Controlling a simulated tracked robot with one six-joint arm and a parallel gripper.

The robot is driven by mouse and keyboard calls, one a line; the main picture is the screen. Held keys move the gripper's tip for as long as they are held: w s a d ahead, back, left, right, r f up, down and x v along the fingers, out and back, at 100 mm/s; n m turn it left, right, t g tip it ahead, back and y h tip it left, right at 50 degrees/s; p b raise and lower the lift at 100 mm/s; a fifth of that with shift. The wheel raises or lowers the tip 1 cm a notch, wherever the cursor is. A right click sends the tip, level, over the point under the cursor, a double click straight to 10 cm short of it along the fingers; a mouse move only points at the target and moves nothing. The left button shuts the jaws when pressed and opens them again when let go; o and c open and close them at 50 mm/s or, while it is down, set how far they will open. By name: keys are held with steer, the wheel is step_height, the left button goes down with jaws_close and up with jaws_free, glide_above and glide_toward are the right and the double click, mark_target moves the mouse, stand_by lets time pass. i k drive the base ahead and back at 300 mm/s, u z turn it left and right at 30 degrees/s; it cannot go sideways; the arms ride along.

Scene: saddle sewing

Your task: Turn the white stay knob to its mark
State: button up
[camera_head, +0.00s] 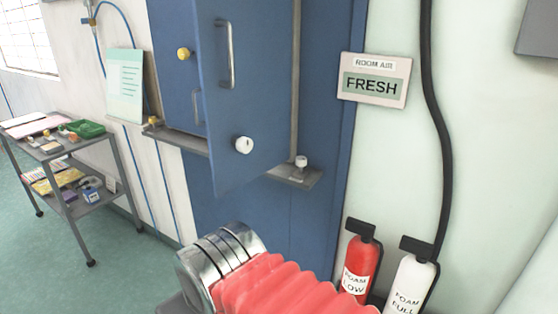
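A round white knob (243,145) sits low on the blue hinged panel (250,85), which stands open at an angle. A small dark spot shows on its face. A second, smaller pale-topped knob (301,161) stands on the right end of the grey ledge (285,177) below the panel. I cannot tell for sure which of the two is the stay knob. No mark is clear at either knob. My gripper is not in view.
A yellow knob (183,54) and a bar handle (225,55) are higher up. Red and white extinguishers (358,265) stand lower right, and a black hose (438,120) hangs behind. A cart (75,160) with items stands left. A red ribbed sleeve (285,290) fills the bottom centre.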

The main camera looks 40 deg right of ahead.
mark_target(301, 162)
steer(key=u, duration=0.65)
steer(key=i, duration=1)
steer(key=z, duration=2.1)
